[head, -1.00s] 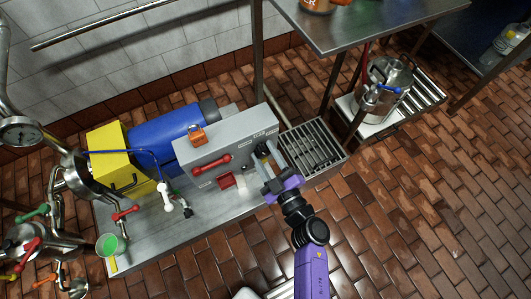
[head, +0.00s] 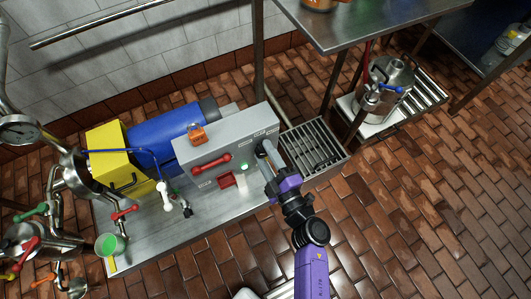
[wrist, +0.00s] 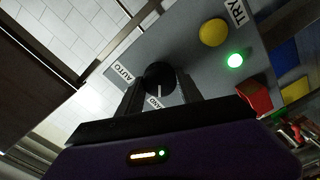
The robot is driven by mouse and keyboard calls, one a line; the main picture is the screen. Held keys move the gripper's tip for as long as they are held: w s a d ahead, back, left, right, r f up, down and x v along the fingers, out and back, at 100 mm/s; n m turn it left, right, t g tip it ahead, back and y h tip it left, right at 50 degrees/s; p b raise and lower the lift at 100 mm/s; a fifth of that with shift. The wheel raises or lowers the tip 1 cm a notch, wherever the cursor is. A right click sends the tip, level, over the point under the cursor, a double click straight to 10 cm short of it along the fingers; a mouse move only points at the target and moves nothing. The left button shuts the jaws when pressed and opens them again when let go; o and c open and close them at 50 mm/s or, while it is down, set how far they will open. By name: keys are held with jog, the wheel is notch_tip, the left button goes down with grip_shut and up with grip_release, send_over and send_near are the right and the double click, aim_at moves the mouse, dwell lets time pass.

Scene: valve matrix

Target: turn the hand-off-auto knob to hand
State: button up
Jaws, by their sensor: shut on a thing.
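The hand-off-auto knob (wrist: 159,74) is a round black knob on a grey panel, in the middle of the wrist view. My gripper (wrist: 160,86) has one finger on each side of it and is shut on it. A short white mark on the knob points down in the picture, toward a label (wrist: 153,102) of which "AND" can be read. The AUTO label (wrist: 122,74) is to the left of the knob. In the head view my gripper (head: 264,152) reaches the right end of the grey control box (head: 215,155) and hides the knob.
A lit green lamp (wrist: 235,60), a yellow button (wrist: 212,32), a TRY label (wrist: 238,13) and a red part (wrist: 254,98) are near the knob.

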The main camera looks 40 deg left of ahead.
jog(key=o, duration=1.4)
jog(key=shift+c, duration=0.2)
jog(key=p+v, duration=0.2)
jog(key=v, duration=0.6)
jog(key=shift+w, duration=0.1)
